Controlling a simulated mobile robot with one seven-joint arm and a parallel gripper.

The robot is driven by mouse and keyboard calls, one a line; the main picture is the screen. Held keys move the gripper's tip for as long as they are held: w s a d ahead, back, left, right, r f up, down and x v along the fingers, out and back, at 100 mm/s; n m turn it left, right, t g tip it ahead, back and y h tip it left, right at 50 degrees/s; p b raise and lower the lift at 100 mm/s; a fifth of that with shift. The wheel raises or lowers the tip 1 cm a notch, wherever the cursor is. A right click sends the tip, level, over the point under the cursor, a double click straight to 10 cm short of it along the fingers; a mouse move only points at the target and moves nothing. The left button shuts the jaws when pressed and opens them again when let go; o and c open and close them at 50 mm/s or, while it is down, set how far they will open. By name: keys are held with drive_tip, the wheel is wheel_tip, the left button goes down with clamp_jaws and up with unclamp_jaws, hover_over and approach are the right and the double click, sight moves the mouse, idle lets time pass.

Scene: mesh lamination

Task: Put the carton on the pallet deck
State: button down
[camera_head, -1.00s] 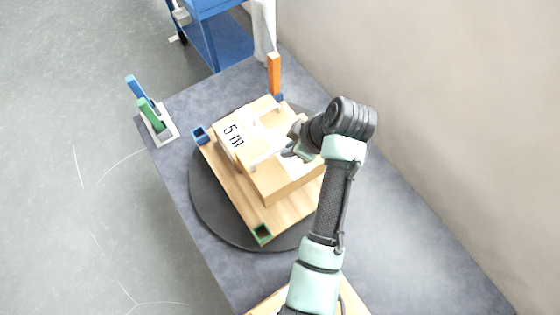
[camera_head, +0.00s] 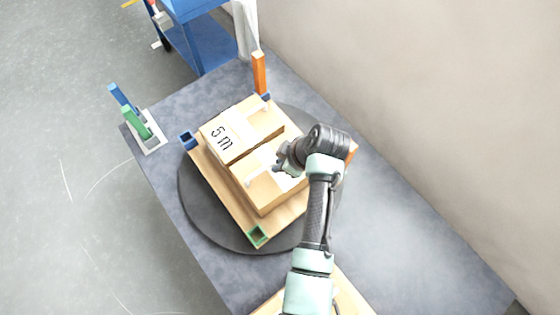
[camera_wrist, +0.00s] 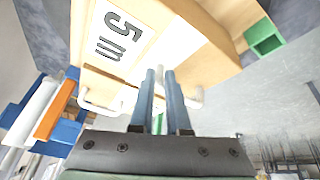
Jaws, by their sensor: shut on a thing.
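The tan carton (camera_head: 268,193) is over the near half of the wooden pallet deck (camera_head: 232,202), beside another carton. It looks low on the deck, but I cannot tell whether it touches. My gripper (camera_head: 280,163) is at its top, shut on what looks like its white handle (camera_wrist: 98,105). In the wrist view the fingers (camera_wrist: 164,80) are close together across that handle and hide its middle. My wrist and arm hide part of the carton's right side in the head view.
A carton marked "5 m" (camera_head: 243,125) sits on the far half of the deck. Corner sockets, blue (camera_head: 187,140) and green (camera_head: 257,236), and an orange post (camera_head: 260,74) stand around. The pallet is on a dark round plate (camera_head: 205,222). A blue cart (camera_head: 205,45) is behind.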

drive_tip(key=c, duration=0.9)
unclamp_jaws()
